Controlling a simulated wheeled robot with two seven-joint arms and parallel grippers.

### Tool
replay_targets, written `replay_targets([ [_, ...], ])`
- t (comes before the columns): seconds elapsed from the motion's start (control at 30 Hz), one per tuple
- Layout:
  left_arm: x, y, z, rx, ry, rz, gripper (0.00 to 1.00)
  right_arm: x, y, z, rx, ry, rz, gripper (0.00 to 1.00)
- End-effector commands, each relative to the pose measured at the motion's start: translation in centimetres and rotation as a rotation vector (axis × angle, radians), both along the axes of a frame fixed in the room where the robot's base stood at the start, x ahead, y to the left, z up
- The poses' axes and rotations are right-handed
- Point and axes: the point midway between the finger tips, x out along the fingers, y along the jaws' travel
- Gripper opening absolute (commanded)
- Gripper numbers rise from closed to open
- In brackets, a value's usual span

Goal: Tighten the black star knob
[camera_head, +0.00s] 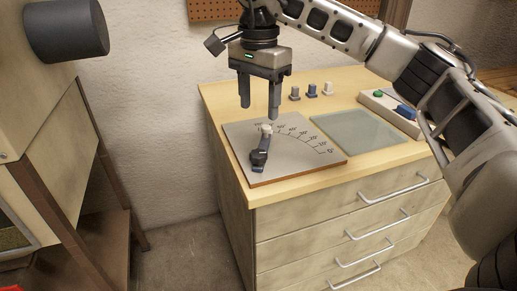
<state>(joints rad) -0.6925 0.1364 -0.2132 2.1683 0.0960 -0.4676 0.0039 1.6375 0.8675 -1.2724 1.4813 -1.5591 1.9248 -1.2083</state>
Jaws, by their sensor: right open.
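A black knob (259,157) sits at the near end of a short dark arm on a grey plate (296,161). The plate has an angle scale of marks and numbers, and a pale round piece (267,128) is at the arm's far end. The knob's star shape is too small to make out. My right gripper (259,112) is open and empty, pointing down over the back left of the plate. Its fingers are apart from each other and behind the knob in the picture. My left gripper is not in view.
The plate lies on a wooden drawer cabinet (225,97) beside a greenish glassy mat (358,131). Several small pegs (312,90) stand behind. A box with green and blue parts (391,106) is at the right. A wooden unit (40,100) stands at the left.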

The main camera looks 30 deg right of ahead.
Motion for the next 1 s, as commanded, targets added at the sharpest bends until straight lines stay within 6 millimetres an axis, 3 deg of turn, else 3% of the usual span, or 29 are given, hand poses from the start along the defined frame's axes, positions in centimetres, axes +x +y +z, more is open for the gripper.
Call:
replay_targets([
  [0.3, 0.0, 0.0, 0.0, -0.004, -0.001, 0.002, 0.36, -0.1, 0.0, -7.1, 0.0, 0.003, -0.002, 0.56],
  [0.5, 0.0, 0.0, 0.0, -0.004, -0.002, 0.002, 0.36, -0.1, 0.1, -10.1, 0.003, 0.001, -0.001, 0.56],
  [0.7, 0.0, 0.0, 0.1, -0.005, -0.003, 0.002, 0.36, 0.0, 0.0, -11.3, 0.002, -0.001, -0.001, 0.56],
  [0.97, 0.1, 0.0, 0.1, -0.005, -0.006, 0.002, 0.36, 0.0, 0.1, -11.4, 0.002, -0.001, -0.001, 0.56],
  [1.0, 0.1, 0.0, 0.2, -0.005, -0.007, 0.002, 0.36, 0.0, 0.1, -11.4, 0.002, -0.001, -0.001, 0.47],
])
